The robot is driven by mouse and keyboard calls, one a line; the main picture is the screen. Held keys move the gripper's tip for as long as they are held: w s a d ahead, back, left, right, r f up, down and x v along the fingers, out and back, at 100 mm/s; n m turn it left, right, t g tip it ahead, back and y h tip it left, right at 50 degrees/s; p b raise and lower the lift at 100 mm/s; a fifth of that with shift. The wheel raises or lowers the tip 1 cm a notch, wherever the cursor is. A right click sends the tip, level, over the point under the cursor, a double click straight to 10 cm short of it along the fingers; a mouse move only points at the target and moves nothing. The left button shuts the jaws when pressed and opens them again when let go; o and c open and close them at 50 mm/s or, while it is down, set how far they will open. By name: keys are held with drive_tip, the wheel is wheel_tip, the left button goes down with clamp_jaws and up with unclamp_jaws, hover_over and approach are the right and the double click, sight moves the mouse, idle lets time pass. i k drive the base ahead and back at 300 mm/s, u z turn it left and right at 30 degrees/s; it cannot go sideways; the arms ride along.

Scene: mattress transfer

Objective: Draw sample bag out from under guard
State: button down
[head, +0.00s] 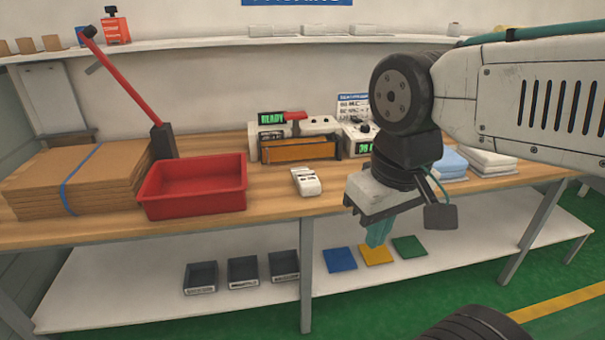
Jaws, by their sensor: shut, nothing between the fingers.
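A bench machine (320,125) with a green "READY" display stands at the back of the wooden bench. An amber guard (300,149) covers its front. I cannot make out a sample bag; anything under the guard is too small or hidden to tell. My gripper (376,240) has teal fingers that point down and are shut and empty. In the picture it hangs in front of the bench's front edge, to the right of and below the guard, clear of the machine.
A red tray (193,203), a stack of cardboard (72,180) and a red-handled lever (125,85) stand left. A white handheld device (306,181) lies before the machine. Folded cloths (487,160) lie right. Dark bins (243,271) and coloured squares (340,259) are on the lower shelf.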

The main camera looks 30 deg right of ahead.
sight(308, 184)
drive_tip(key=i, duration=1.2)
drive_tip(key=u, duration=0.55)
